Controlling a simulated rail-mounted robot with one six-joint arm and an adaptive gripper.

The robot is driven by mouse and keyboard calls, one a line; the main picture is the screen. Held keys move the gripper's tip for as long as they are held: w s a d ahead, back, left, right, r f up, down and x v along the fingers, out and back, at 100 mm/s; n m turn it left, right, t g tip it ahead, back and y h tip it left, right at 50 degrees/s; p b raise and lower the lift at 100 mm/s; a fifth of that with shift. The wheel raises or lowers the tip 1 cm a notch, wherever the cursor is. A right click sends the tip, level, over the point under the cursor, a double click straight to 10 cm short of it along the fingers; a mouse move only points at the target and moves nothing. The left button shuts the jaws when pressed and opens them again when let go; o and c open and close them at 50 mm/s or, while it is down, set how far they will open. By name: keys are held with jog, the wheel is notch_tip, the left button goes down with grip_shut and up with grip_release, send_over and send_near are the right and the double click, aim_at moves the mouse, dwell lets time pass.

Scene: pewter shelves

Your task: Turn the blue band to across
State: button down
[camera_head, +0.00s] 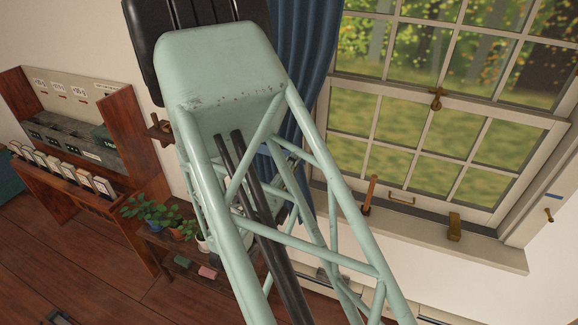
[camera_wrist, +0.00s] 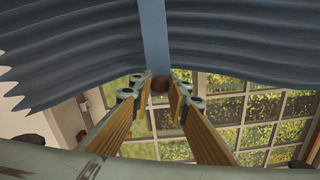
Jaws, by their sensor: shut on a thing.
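The blue band (camera_wrist: 154,35) is a flat lighter-blue strip in the wrist view. It runs from the top edge down between the two halves of the dark blue curtain (camera_wrist: 70,55). At its lower end is a round brown knob (camera_wrist: 160,84). My gripper (camera_wrist: 161,86) has its fingertips on both sides of this knob and is shut on it.
The window (camera_head: 440,120) has a latch and a sill (camera_head: 430,240) with small brown fittings. A low stand with potted plants (camera_head: 158,213) stands below left. A wooden shelf unit (camera_head: 120,150) is at the far left. Floor (camera_head: 40,260) is open in front.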

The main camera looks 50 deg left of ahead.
jog(key=shift+a+r, duration=0.1)
jog(key=shift+r, duration=0.1)
jog(key=c, duration=2.5)
grip_release()
jog(key=shift+o, duration=0.2)
jog(key=shift+s+f, duration=0.1)
jog(key=shift+s, duration=0.05)
jog(key=v, duration=1.1)
jog(key=shift+s+d, duration=0.25)
jog(key=shift+s, duration=0.05)
